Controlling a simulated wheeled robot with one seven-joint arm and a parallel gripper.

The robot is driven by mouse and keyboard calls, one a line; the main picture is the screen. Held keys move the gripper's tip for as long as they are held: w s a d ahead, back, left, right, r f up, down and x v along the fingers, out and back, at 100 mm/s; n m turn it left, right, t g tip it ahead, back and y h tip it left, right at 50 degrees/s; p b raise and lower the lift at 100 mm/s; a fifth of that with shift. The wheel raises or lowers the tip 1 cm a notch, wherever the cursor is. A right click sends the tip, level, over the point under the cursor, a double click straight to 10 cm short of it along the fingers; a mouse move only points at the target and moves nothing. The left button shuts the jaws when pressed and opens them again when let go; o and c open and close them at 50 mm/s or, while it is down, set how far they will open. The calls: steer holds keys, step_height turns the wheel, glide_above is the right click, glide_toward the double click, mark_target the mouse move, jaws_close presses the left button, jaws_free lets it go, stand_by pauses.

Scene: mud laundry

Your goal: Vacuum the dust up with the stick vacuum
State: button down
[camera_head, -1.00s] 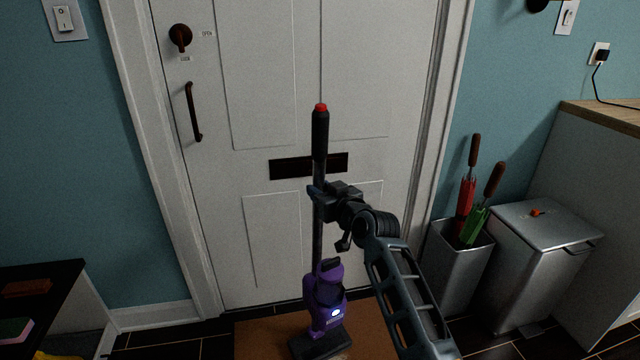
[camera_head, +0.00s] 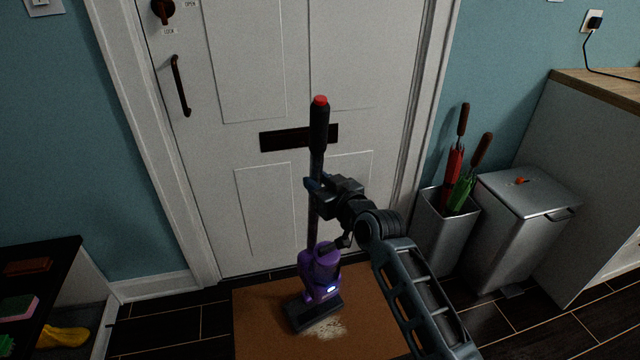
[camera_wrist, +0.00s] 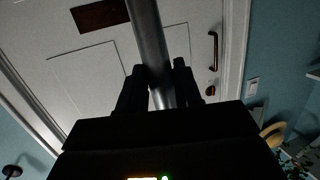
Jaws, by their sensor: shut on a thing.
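The stick vacuum (camera_head: 321,272) stands nearly upright on a brown doormat (camera_head: 262,330). It has a purple body with a small lit light, a dark floor head, and a black handle with a red top. My gripper (camera_head: 314,186) is shut on its dark tube, below the handle. The wrist view shows the tube (camera_wrist: 148,45) between the two fingers. A patch of pale dust (camera_head: 328,327) lies on the mat, just in front of and to the right of the floor head. The floor head may cover part of the dust.
A white door (camera_head: 260,60) rises close behind the mat. An umbrella bin (camera_head: 443,230) and a lidded metal bin (camera_head: 515,240) stand at right by a counter. A dark shelf (camera_head: 50,262) with brushes is at left. Dark floor tiles (camera_head: 170,325) are clear left of the mat.

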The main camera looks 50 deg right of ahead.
steer(key=w+d+b, duration=0.9)
steer(key=w+d, duration=0.1)
steer(key=w, duration=0.5)
steer(key=shift+r+b, duration=0.3)
steer(key=shift+r, duration=0.1)
steer(key=shift+w+d+r, duration=0.1)
step_height(320, 180, up, 4)
steer(key=p, duration=0.3)
stand_by(0.5)
stand_by(1.3)
